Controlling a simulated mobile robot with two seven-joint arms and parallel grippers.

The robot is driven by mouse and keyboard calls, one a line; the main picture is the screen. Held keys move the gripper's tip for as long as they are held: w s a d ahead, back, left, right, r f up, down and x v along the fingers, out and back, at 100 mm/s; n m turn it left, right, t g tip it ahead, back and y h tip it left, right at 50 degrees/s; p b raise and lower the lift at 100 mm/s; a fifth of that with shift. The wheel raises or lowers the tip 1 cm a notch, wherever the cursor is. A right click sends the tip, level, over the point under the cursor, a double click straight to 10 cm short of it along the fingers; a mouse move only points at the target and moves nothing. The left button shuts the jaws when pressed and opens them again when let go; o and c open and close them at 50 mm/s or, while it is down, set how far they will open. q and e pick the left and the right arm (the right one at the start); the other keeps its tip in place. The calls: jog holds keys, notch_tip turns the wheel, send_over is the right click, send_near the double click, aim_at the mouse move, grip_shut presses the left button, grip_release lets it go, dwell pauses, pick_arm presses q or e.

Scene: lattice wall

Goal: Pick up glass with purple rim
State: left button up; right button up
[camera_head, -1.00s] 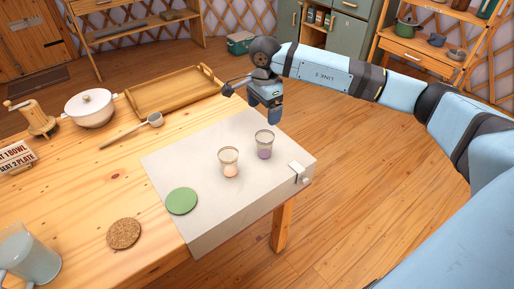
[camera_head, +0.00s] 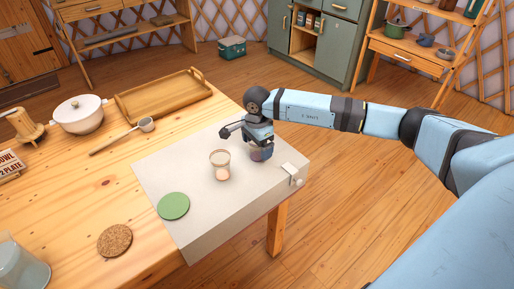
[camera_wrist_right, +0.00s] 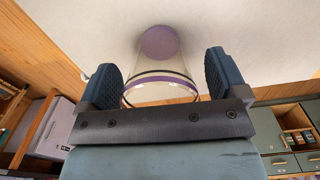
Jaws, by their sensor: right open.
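The glass with the purple rim (camera_wrist_right: 160,82) is clear, with a purple band near its mouth and purple at its bottom. In the head view this glass (camera_head: 262,155) stands on the pale cloth (camera_head: 205,215), partly hidden by my right gripper. My right gripper (camera_head: 258,143) is just above and around it. In the right wrist view the fingers of my right gripper (camera_wrist_right: 163,72) are open, one on each side of the glass, with gaps on both sides. A second glass (camera_head: 220,166) with a peach-coloured bottom stands to the left. My left gripper is out of view.
A green coaster (camera_head: 173,206) lies on the cloth and a cork coaster (camera_head: 115,240) on the wooden table. A clip (camera_head: 289,173) sits at the cloth's right edge. A tray (camera_head: 165,95), ladle (camera_head: 146,124), white pot (camera_head: 79,114) and pitcher (camera_head: 20,265) stand farther left.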

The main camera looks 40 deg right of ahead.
jog(key=c, duration=1.1)
